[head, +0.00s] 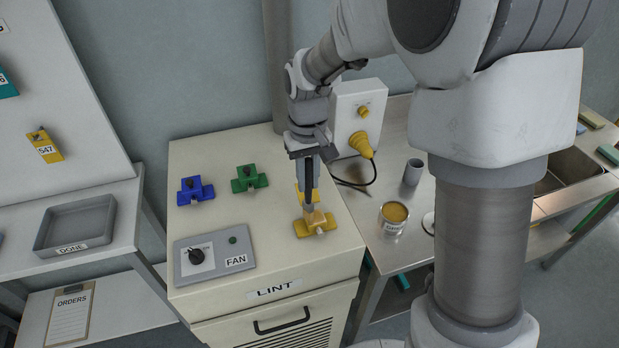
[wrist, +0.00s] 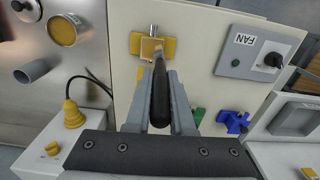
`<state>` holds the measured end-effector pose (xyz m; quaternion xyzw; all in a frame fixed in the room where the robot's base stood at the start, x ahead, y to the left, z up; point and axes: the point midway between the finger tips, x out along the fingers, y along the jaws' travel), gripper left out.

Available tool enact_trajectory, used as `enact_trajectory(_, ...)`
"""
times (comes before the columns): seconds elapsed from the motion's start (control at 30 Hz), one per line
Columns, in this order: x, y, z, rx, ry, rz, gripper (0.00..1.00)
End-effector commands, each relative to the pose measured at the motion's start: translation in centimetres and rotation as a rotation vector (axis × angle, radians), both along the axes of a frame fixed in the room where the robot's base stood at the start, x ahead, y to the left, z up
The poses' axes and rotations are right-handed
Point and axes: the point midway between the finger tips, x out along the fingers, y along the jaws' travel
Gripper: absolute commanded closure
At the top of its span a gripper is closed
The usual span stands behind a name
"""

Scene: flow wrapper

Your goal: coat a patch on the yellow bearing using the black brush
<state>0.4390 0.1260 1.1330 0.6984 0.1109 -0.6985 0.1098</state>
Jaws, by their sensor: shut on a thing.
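The yellow bearing (head: 318,228) sits on the cream cabinet top, right of the green and blue ones. In the wrist view the yellow bearing (wrist: 168,47) has a tan square patch on its middle block. My gripper (head: 309,186) is above it, shut on the black brush (wrist: 160,98). The brush points at the bearing, its tip overlapping the lower edge of the patch in the wrist view. I cannot tell whether the tip touches. In the head view the fingers hide most of the brush.
A blue bearing (head: 195,190) and a green bearing (head: 249,178) stand left on the cabinet top, behind the FAN switch panel (head: 211,257). An open tin (head: 394,219) of yellow-brown stuff and a grey cup (head: 413,172) stand on the metal table. A white box (head: 345,105) stands behind.

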Motion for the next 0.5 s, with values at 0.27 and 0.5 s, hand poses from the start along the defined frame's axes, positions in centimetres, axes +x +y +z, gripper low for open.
enact_trajectory(0.27, 0.2, -0.1, 3.4, 0.001, 0.0, -0.001, 1.0)
enact_trajectory(0.5, 0.3, -0.2, 5.6, 0.001, -0.001, -0.001, 1.0)
